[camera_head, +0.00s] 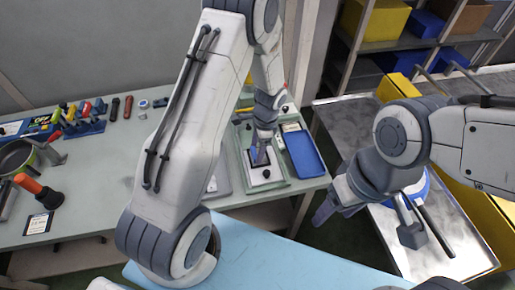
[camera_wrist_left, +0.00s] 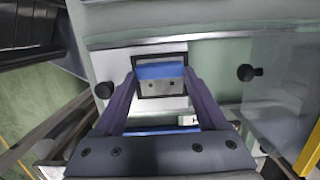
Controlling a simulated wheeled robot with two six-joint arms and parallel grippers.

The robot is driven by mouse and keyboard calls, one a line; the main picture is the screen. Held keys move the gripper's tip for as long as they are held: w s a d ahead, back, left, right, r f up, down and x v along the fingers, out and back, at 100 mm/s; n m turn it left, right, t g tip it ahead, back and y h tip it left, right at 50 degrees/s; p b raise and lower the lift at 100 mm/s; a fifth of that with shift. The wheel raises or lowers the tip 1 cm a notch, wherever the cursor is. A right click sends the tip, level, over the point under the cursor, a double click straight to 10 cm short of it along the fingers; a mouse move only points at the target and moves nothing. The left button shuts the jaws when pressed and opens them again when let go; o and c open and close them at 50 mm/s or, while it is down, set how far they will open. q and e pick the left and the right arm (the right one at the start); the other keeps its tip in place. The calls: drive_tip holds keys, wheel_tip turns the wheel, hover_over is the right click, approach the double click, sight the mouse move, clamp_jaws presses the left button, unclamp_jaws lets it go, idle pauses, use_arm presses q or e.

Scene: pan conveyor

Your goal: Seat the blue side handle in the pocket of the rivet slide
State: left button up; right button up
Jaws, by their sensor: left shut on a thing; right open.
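The rivet slide (camera_head: 266,175) is a pale plate with a dark-framed pocket on the light green fixture of the left bench. In the left wrist view its dark pocket frame (camera_wrist_left: 142,92) surrounds a grey metal piece with two dark holes. My left gripper (camera_head: 259,160) points down over the slide, shut on the blue side handle (camera_wrist_left: 160,71). The handle's blue bar lies between the fingertips, over the pocket; I cannot tell if it is fully down in it. My right gripper (camera_head: 368,223) is open and empty, over the near left edge of the conveyor.
An empty blue tray (camera_head: 304,153) lies right of the slide. Black knobs (camera_wrist_left: 247,73) flank the pocket. Tools and a pan (camera_head: 15,157) stand on the left bench.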

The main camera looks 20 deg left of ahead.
use_arm(q)
drive_tip(key=shift+f+b, duration=0.35)
drive_tip(key=shift+f, duration=0.25)
use_arm(e)
drive_tip(key=shift+f, duration=0.4)
use_arm(q)
drive_tip(key=o, duration=1.5)
drive_tip(key=r, duration=0.4)
drive_tip(key=d+r+b, duration=0.1)
drive_tip(key=r, duration=0.1)
drive_tip(key=shift+w+r, duration=0.3)
drive_tip(key=shift+w, duration=0.1)
drive_tip(key=shift+d+r, duration=0.1)
drive_tip(key=shift+r, duration=0.45)
use_arm(e)
drive_tip(key=shift+f, duration=0.5)
